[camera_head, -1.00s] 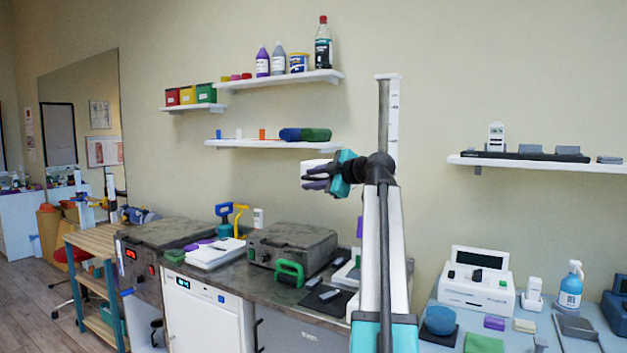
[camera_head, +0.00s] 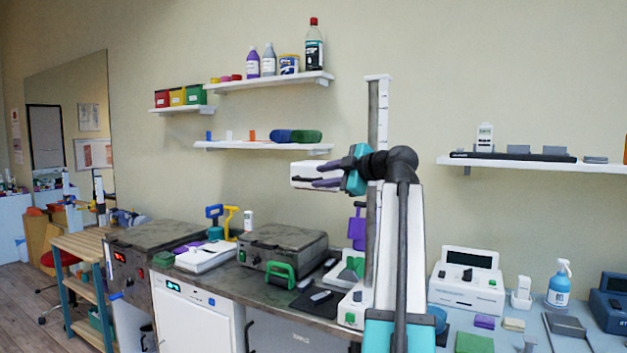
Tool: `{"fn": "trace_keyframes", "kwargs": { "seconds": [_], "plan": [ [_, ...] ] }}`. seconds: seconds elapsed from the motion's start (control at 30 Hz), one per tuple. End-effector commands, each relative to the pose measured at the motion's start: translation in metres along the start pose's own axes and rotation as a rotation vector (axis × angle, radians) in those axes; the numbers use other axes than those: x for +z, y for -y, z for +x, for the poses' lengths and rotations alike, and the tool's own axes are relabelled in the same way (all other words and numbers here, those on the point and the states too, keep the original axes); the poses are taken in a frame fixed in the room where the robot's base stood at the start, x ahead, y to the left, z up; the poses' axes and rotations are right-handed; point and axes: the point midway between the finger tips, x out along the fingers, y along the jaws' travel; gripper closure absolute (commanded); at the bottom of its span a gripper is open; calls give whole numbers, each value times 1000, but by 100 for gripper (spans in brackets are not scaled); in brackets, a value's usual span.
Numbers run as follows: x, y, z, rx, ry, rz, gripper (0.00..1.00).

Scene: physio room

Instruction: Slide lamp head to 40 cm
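A tall upright post (camera_head: 373,115) with a white marked scale strip (camera_head: 384,105) stands behind my arm; its lower part is largely hidden. A white box-shaped head (camera_head: 303,177), likely the lamp head, shows left of the post at about mid-height. My gripper (camera_head: 322,173), with dark fingers and a teal body, is in front of the head and overlaps it. I cannot tell whether the fingers touch it or how far apart they are. The scale figures are too small to read. A purple part (camera_head: 357,230) shows beside the post lower down.
Wall shelves (camera_head: 262,146) with bottles and rolls are behind on the left, and another shelf (camera_head: 540,162) is on the right. The bench (camera_head: 262,290) below holds a grey case (camera_head: 283,246) and small items. A white device (camera_head: 466,285) stands on the right table.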

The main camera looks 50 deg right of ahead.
Motion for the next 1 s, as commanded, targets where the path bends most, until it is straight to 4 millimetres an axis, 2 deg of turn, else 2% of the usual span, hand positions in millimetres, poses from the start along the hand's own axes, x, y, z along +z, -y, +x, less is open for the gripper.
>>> {"fn": "trace_keyframes", "kwargs": {
  "seconds": [0.2, 0.4, 1.0],
  "plan": [
    [1, 0, -33, 1, 1, 0, 71],
    [0, 0, -49, 0, -1, 0, 71],
    [-1, 0, -51, -1, -2, 0, 71]
  ]
}}
